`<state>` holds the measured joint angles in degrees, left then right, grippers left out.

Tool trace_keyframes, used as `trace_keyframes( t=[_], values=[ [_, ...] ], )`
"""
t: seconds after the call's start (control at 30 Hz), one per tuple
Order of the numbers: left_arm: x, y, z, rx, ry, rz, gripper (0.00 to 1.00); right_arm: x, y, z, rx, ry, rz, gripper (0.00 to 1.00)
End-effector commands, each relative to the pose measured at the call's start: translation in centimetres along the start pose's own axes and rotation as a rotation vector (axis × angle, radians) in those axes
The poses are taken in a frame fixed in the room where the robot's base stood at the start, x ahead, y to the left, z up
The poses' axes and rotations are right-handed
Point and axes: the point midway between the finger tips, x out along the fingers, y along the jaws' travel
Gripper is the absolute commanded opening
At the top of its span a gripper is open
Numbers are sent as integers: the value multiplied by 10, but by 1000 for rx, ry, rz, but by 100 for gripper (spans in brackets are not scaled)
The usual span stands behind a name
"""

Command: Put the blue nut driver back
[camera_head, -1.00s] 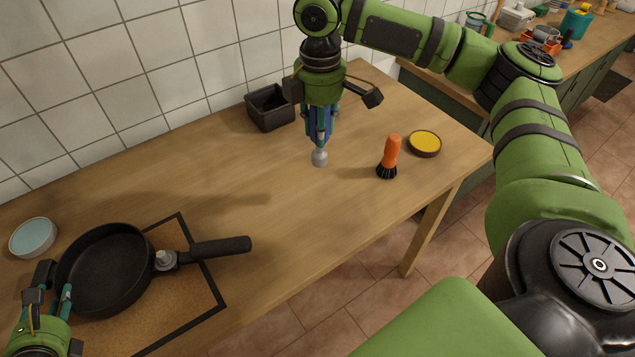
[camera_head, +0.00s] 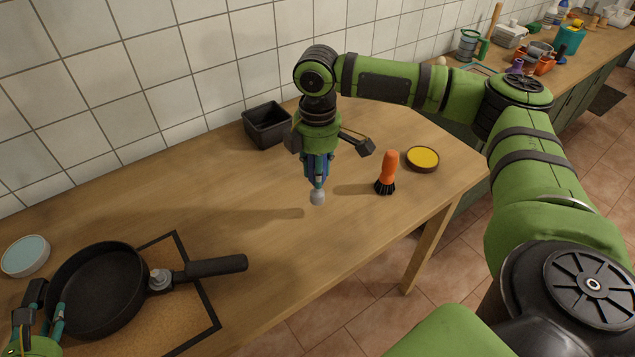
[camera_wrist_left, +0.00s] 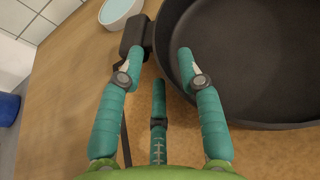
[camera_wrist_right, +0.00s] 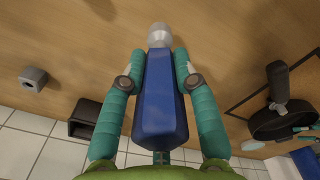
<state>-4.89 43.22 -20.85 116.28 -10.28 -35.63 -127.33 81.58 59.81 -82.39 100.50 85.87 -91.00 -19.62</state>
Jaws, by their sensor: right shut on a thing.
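The blue nut driver (camera_wrist_right: 160,100) has a blue handle and a grey metal socket end. My right gripper (camera_head: 317,172) is shut on its handle, with the socket end (camera_head: 317,198) pointing down. The tip looks a little above the bare wooden table; its shadow lies just to the left. A small grey block with a dark hole (camera_wrist_right: 33,78) stands near the wall in the right wrist view; I cannot make it out in the head view. My left gripper (camera_wrist_left: 158,65) is open and empty beside the frying pan's rim.
A black bin (camera_head: 267,125) stands by the tiled wall. An orange-handled brush (camera_head: 388,172) and a yellow-topped tin (camera_head: 422,158) are right of my right gripper. The black frying pan (camera_head: 95,290) sits on a mat at left, near a pale blue-topped bowl (camera_head: 25,256). The middle table is clear.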

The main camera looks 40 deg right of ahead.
Motion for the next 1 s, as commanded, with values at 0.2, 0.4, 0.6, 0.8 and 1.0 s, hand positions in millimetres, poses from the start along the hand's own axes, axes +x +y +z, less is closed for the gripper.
trace_keyframes(
  t=[0.2,0.4,0.6,0.8,1.0],
  values=[
    [-7,0,-1,-1,39,5,34,29,-1,1,1,-4,-4,0],
    [-7,0,3,0,30,5,34,38,0,0,-1,-1,-1,0],
    [-7,0,7,0,23,3,34,38,0,0,0,-1,-2,0],
    [-7,0,9,1,20,3,34,40,0,0,-1,-1,-1,54],
    [-7,0,10,1,19,3,34,40,0,0,0,-1,-1,54]
  ],
)
